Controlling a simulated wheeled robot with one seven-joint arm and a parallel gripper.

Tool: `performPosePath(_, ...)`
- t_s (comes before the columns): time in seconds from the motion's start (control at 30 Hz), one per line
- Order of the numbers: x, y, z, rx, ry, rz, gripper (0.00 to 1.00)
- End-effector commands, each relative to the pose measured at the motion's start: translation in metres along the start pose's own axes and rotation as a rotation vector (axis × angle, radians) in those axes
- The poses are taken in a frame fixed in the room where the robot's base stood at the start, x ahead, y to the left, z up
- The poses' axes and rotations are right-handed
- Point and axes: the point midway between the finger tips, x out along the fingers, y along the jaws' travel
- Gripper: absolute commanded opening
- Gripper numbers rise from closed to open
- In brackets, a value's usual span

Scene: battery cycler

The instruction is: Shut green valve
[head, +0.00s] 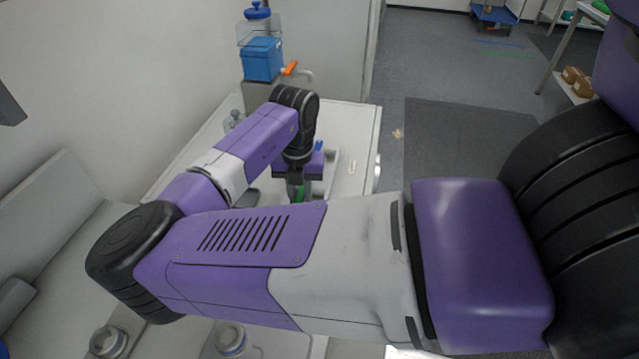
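My gripper (298,188) is at the end of my purple and white arm, pointing down over the white bench top (350,125). A small patch of green, likely the green valve (300,194), shows right at its fingertips. Most of the valve is hidden by the gripper and my forearm. I cannot tell whether the fingers touch the valve or whether they are open or shut. I also cannot tell how the valve's handle is turned.
A blue container with a blue-lidded clear vessel (262,58) stands at the bench's back, with an orange-handled tap (290,69) beside it. A small clear bottle (234,121) stands left of my forearm. Metal-topped round parts (108,341) sit at the bottom left. Open floor lies right.

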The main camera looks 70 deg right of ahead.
Motion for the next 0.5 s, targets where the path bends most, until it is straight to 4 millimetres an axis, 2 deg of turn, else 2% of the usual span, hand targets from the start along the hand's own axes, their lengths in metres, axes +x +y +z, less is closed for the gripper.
performPosePath(0.07, -0.0002, 0.0007, 0.0004, -0.002, -0.001, 0.001, 0.21)
performPosePath(0.13, -0.0001, 0.0006, 0.0004, -0.002, -0.001, 0.001, 0.31)
performPosePath(0.5, -0.0026, -0.0001, 0.0003, -0.001, -0.001, 0.000, 0.32)
